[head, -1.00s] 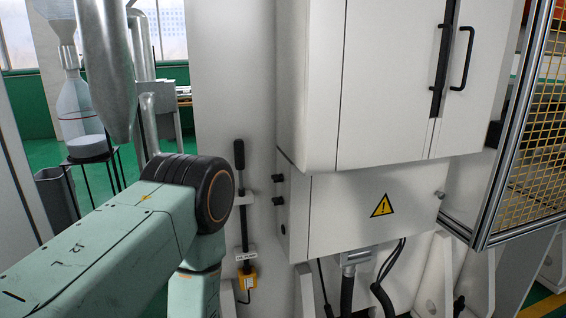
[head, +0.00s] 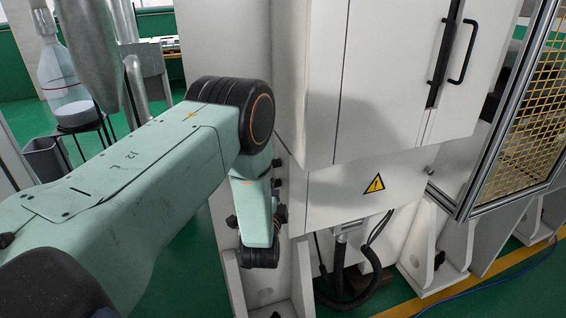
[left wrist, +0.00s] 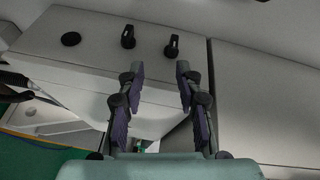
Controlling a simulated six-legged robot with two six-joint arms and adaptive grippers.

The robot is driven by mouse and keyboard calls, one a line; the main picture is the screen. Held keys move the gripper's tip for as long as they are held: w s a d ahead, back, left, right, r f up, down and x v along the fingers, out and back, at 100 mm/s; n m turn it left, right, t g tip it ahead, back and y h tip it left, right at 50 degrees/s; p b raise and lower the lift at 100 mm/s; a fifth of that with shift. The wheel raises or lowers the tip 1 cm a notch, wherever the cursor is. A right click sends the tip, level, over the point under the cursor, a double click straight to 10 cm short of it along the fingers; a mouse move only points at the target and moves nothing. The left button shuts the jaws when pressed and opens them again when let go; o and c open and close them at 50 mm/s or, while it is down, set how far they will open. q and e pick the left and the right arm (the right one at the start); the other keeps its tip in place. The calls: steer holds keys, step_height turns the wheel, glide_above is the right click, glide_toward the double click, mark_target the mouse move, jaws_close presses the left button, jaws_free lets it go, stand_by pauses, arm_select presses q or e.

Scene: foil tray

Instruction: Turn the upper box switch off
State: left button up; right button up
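The white switch box (head: 335,195) hangs under the tall cabinet, with a yellow warning triangle on its front. In the left wrist view its side face carries a row of black controls: the upper switch (left wrist: 172,46), nearest the cabinet, the middle switch (left wrist: 128,37), and a round knob (left wrist: 71,39). Both switches have raised handles. My left gripper (left wrist: 159,72) is open and empty, its fingertips pointing at the side face. The upper switch shows beyond the gap between them, nearer the right finger; no contact is visible. In the head view my left arm partly hides this face. My right gripper is out of view.
The white cabinet (head: 400,80) with black handles stands above the box. Black cables (head: 372,250) hang below it. A mesh guard (head: 520,125) stands at the right. A stool with a clear bottle (head: 62,80) is at the back left.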

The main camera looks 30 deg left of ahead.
arm_select(q)
steer(key=w+a+r+m, duration=0.1)
steer(key=w+a+m, duration=0.1)
steer(key=w+a, duration=0.2)
steer(key=w, duration=0.3)
steer(key=shift+r+t+y, duration=0.25)
steer(key=shift+t+y, duration=0.05)
steer(key=shift+a, duration=0.1)
steer(key=shift+w+a+f, duration=0.1)
steer(key=shift+a+f, duration=0.05)
steer(key=shift+c, duration=1.2)
steer(key=shift+d, duration=0.2)
jaws_close()
